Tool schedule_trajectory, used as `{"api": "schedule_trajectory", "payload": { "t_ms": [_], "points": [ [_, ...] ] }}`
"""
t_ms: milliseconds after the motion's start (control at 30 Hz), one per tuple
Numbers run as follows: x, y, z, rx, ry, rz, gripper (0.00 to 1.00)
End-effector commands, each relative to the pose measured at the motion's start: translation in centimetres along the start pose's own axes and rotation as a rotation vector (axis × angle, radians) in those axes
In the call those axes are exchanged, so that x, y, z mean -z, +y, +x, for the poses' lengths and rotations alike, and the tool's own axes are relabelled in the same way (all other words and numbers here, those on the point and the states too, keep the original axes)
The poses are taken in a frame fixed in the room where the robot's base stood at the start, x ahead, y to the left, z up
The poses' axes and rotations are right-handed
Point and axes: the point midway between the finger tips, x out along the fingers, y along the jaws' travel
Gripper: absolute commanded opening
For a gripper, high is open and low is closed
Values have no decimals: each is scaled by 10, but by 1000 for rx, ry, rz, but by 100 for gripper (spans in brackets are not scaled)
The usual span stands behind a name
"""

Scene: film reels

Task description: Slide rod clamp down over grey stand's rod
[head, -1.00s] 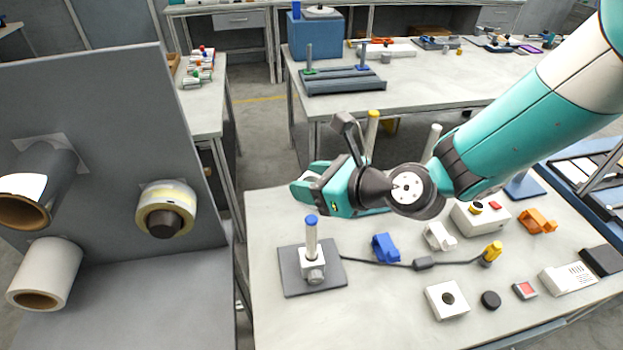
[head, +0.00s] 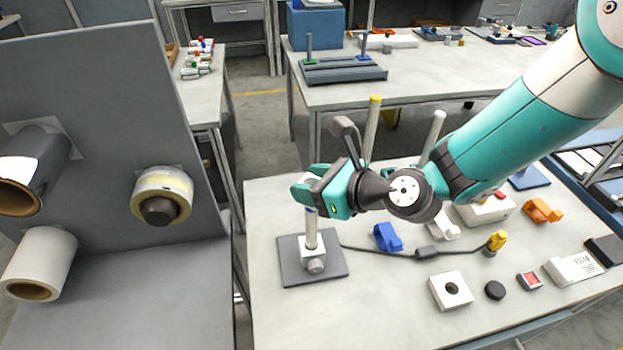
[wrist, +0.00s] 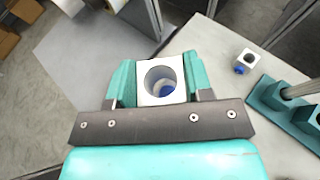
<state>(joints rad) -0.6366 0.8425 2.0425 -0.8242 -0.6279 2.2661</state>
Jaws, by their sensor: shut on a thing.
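The grey stand has a flat dark grey plate (head: 330,272) on the bench and an upright pale rod (head: 311,231). A white block (head: 305,254) with a round grey knob sits low on this rod. My gripper (head: 304,190) is directly above the rod, hiding its top in the head view. In the wrist view my gripper (wrist: 160,85) is shut on the white rod clamp (wrist: 150,100), a block with a round hole. I cannot tell whether the tip is inside the hole.
Behind my gripper stand a yellow-topped rod (head: 372,130) and a pale rod (head: 431,135). Right of the stand are a blue clip (head: 387,237), a cable with a yellow end (head: 497,240) and a white box (head: 450,291). A grey panel with rolls stands at left.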

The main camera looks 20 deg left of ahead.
Motion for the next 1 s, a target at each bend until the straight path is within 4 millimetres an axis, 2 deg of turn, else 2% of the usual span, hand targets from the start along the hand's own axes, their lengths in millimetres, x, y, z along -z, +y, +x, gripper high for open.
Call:
{"api": "schedule_trajectory", "payload": {
  "t_ms": [133,567,1000],
  "points": [
    [7,0,3,1,-1,0,18],
    [8,0,4,0,-1,-1,18],
    [28,0,12,0,0,1,18]
  ]
}}
